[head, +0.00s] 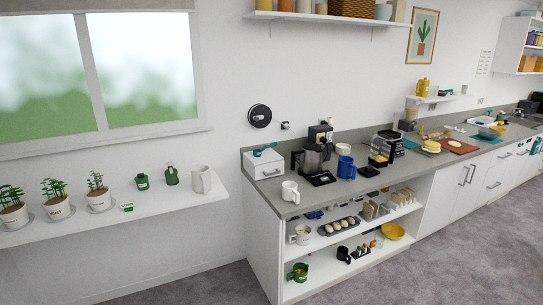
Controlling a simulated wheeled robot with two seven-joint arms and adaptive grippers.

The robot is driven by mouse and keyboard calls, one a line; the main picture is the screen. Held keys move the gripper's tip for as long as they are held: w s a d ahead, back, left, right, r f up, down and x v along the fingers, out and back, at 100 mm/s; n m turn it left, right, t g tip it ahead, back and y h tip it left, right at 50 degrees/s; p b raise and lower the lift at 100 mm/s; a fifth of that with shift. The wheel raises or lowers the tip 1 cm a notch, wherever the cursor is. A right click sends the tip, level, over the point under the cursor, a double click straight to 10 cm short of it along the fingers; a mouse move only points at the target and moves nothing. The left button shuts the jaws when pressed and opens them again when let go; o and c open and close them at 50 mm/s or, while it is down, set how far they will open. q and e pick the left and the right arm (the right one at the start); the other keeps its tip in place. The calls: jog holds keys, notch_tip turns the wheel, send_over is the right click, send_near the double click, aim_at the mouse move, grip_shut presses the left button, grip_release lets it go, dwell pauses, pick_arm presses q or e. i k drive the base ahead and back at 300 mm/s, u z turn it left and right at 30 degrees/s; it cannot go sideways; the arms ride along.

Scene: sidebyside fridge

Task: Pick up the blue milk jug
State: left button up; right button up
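A blue jug (345,167) stands upright on the grey countertop (327,193), near the middle of the head view. It is right of a dark coffee machine with a black base plate and behind the counter's front edge. A white mug (290,191) stands to its left, nearer the front edge. Neither of my grippers is in the head view.
Open shelves below hold several eggs (340,224), mugs and a yellow bowl (394,231). Left, a white shelf (180,205) holds plants. Grey floor (440,262) in front is clear.

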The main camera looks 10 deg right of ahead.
aim_at(344, 169)
jog(key=z, duration=0.15)
jog(key=i, duration=2.1)
jog(key=z, duration=0.1)
